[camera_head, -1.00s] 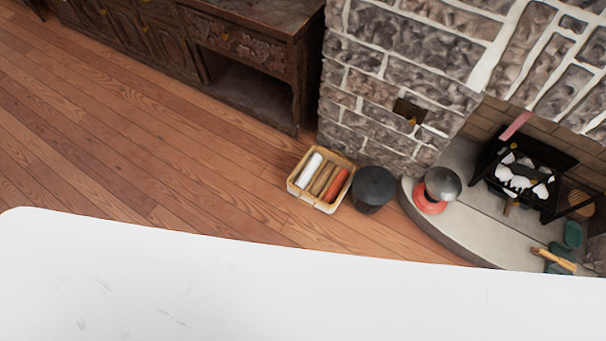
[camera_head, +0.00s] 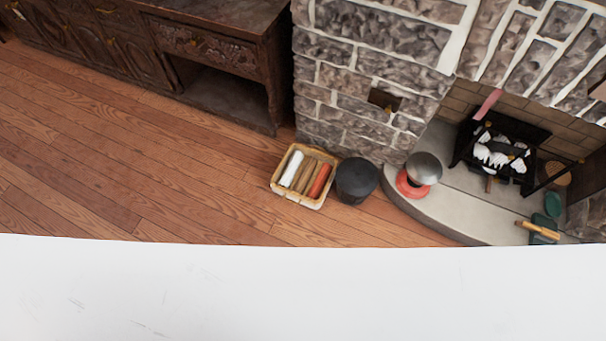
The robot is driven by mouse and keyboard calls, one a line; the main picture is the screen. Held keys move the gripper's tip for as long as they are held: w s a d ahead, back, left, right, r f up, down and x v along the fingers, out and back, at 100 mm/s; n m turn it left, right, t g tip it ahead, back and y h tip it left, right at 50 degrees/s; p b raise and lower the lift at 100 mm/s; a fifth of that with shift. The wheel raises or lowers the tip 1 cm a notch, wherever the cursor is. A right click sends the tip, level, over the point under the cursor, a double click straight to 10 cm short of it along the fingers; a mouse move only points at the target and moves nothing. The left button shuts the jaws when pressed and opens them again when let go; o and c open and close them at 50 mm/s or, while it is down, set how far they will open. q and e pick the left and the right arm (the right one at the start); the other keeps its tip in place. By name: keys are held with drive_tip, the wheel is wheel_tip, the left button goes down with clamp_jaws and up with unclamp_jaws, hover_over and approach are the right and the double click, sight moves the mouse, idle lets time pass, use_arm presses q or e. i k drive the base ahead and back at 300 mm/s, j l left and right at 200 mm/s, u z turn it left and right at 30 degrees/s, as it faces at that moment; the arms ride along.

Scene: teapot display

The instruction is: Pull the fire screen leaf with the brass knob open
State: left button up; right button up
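A dark panel (camera_head: 588,183) stands at the right side of the fireplace opening, cut off by the right edge. I cannot tell whether it is a fire screen leaf, and no brass knob shows clearly on it. The black fire grate (camera_head: 497,154) holds white and dark pieces inside the opening. Neither of my grippers is in view.
A grey stone hearth (camera_head: 455,205) curves out onto the floor. A grey-topped red object (camera_head: 422,170) and a wooden-handled brush (camera_head: 538,229) lie on it. A black bucket (camera_head: 355,181) and a basket (camera_head: 280,187) stand left of it. Wooden floor (camera_head: 120,160) is clear at left.

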sight(510, 157)
drive_tip(key=z, duration=1.55)
